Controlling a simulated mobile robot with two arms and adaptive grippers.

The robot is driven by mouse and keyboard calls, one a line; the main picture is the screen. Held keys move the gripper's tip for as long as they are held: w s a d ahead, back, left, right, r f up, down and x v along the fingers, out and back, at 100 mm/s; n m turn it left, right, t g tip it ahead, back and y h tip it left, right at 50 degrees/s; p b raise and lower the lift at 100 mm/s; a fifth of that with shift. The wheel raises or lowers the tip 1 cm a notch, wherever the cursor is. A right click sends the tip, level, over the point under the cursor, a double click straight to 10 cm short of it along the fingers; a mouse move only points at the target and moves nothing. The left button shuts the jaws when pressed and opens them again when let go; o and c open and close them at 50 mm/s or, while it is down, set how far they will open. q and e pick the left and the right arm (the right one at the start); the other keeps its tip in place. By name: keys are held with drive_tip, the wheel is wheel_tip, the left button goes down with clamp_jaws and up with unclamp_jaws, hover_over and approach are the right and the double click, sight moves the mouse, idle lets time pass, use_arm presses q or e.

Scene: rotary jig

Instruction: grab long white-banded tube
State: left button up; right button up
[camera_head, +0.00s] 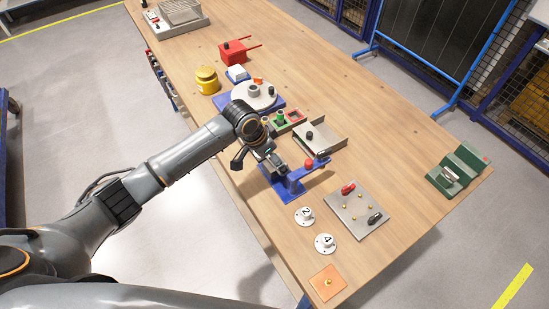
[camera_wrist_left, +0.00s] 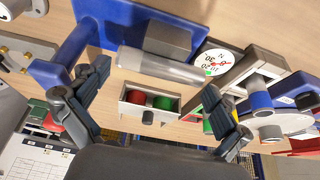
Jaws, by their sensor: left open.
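A long pale grey tube (camera_wrist_left: 160,65) lies across the upper middle of the left wrist view, against a dark grey block on a blue plate. I cannot pick out the tube there. My right gripper is not in view.
A tray with red and green round pieces (camera_wrist_left: 150,101) and a numbered dial (camera_wrist_left: 216,60) are close by. A grey tray (camera_head: 325,138), a metal plate (camera_head: 357,208) and white numbered discs (camera_head: 325,243) stand around the jig.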

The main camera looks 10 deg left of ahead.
use_arm(q)
drive_tip(key=shift+w+f, duration=0.1)
drive_tip(key=shift+f, duration=0.1)
drive_tip(key=c, duration=0.8)
drive_tip(key=shift+r, duration=0.1)
drive_tip(key=shift+c, duration=0.2)
